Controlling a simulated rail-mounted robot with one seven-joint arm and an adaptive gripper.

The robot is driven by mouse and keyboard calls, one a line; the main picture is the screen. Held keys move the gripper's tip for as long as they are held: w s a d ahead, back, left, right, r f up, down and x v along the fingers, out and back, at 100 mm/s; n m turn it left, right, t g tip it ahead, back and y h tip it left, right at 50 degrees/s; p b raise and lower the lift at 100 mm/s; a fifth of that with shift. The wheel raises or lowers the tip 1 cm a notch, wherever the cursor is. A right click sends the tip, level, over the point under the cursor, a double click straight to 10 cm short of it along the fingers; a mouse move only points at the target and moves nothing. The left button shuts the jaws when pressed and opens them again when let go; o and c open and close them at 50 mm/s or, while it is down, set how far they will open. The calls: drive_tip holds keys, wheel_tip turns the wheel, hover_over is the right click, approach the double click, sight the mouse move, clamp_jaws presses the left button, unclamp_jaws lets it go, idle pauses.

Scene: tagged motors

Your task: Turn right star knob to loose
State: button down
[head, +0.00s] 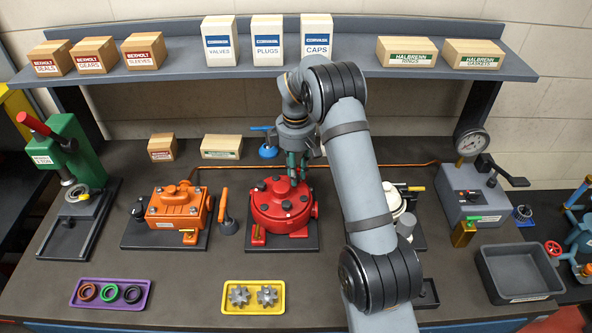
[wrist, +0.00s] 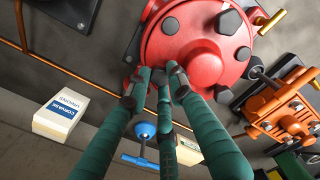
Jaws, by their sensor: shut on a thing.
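The red round motor (head: 272,207) stands on a dark base plate at the middle of the bench, with several dark knobs and bolt heads on its top. It also shows in the wrist view (wrist: 200,40). My gripper (head: 294,176) reaches down from above at the motor's far right edge. In the wrist view its green fingers (wrist: 152,84) are drawn together at the motor's rim, closed on a small dark knob that they mostly hide. The knob's shape and turn position cannot be made out. A dark bolt head (wrist: 231,22) sits on the motor's top, apart from the fingers.
An orange motor (head: 178,208) stands to the left and a pale unit (head: 392,200) to the right, partly behind my arm. A yellow tray (head: 253,309) with gears lies in front.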

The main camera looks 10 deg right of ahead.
drive_tip(key=n, duration=0.3)
drive_tip(key=n+p, duration=0.1)
drive_tip(key=shift+s+f, duration=0.2)
drive_tip(key=shift+s, duration=0.1)
drive_tip(key=shift+f+n+p, duration=0.1)
drive_tip(key=shift+n+p, duration=0.35)
drive_tip(key=shift+n, duration=1.25)
drive_tip(key=c, duration=1.9)
unclamp_jaws()
drive_tip(key=o, duration=0.4)
drive_tip(key=shift+w, duration=0.2)
drive_tip(key=shift+c, duration=0.2)
